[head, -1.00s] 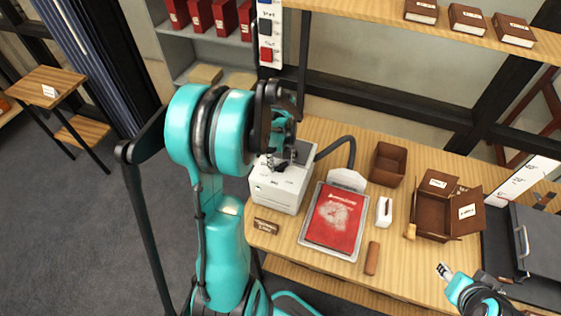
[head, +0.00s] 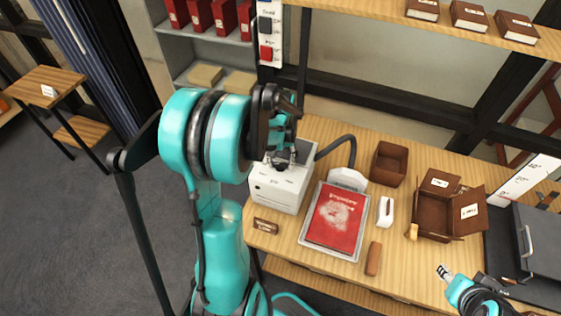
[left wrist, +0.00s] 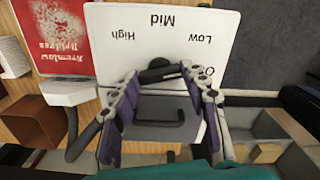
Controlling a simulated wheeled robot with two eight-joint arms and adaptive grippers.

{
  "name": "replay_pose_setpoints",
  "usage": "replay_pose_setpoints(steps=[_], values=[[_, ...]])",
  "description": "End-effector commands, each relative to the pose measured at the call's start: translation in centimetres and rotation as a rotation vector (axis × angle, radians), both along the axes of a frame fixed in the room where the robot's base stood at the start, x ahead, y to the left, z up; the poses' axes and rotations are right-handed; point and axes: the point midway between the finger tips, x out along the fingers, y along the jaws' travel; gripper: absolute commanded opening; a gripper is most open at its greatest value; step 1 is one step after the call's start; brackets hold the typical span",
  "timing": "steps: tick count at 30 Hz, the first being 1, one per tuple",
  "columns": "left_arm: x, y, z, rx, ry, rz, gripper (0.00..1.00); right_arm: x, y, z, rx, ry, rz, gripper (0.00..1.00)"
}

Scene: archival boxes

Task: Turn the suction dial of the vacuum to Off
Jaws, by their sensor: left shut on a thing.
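The vacuum (head: 280,190) is a white box at the left end of the wooden table, with a dark hose behind it. In the left wrist view its top (left wrist: 165,35) carries the labels High, Mid and Low, and a partly hidden one starting with O. The dark suction dial (left wrist: 160,73) sits below these labels. My left gripper (left wrist: 159,76) is shut on the dial, one finger on each side; its fingers partly hide where the dial points. In the head view my left gripper (head: 281,162) is over the vacuum. My right gripper (head: 443,272) is by the table's front edge, away from the vacuum.
A red book (head: 335,218) lies in a grey tray right of the vacuum, with the hose's white nozzle (head: 347,179) behind it. A small brown label block (head: 265,226) lies in front of the vacuum. Brown boxes (head: 389,163) stand farther right.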

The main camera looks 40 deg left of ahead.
Motion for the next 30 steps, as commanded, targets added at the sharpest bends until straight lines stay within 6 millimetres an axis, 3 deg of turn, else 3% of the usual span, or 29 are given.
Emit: replay_pose_setpoints(steps=[13, 30], values=[[-0.04, -0.04, -0.03, -0.001, 0.001, -0.245, 0.16, 0.0, 0.0, -0.55, 0.0, 0.0, 0.0, 0.4], [-0.05, -0.03, 0.0, -0.001, 0.002, -0.286, 0.16, 0.0, 0.0, -0.6, 0.0, 0.0, 0.0, 0.4]])
